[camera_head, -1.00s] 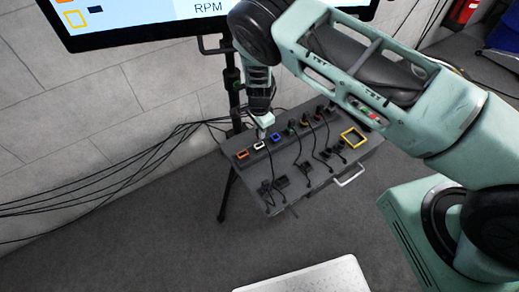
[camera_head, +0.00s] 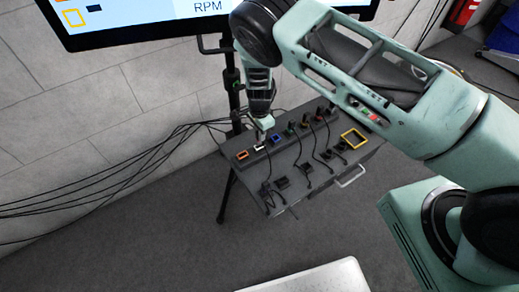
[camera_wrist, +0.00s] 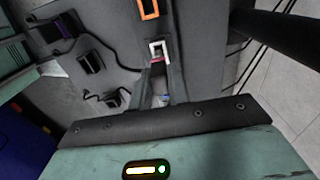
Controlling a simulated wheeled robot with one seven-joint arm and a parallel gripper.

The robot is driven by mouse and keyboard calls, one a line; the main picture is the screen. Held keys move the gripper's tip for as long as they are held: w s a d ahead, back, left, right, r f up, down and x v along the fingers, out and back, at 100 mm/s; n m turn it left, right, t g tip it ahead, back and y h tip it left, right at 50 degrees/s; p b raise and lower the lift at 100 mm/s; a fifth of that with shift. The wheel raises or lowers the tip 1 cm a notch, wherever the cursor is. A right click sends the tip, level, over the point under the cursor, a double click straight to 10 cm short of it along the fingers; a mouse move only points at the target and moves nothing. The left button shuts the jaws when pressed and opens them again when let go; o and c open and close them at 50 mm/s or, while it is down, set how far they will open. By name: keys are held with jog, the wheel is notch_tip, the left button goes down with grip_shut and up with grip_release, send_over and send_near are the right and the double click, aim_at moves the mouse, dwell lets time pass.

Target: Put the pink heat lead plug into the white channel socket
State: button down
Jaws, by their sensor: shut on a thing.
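The white channel socket (camera_head: 259,148) is on the grey panel, between the orange and blue sockets. In the wrist view the white socket (camera_wrist: 160,46) shows as a white frame just beyond my fingertips. My gripper (camera_head: 263,136) is low over the panel at this socket. In the wrist view my gripper (camera_wrist: 161,72) is shut on the pink heat lead plug (camera_wrist: 158,59), of which only a small pink part shows. The plug is at the near edge of the white frame. I cannot tell whether any of it is inside.
The orange socket (camera_head: 242,155) and blue socket (camera_head: 277,139) flank the white one. Several plugged leads and black cables cross the panel (camera_head: 291,202). A yellow square frame (camera_head: 354,139) is at the right. A monitor (camera_head: 130,22) stands behind on a pole.

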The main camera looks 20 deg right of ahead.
jog(key=shift+f, duration=0.15)
jog(key=shift+f+b, duration=1.25)
jog(key=shift+f, duration=0.1)
jog(key=c, duration=1.3)
grip_release()
jog(key=shift+o, duration=0.2)
jog(key=shift+r, duration=0.1)
notch_tip(320, 180, up, 7)
jog(key=shift+r, duration=0.2)
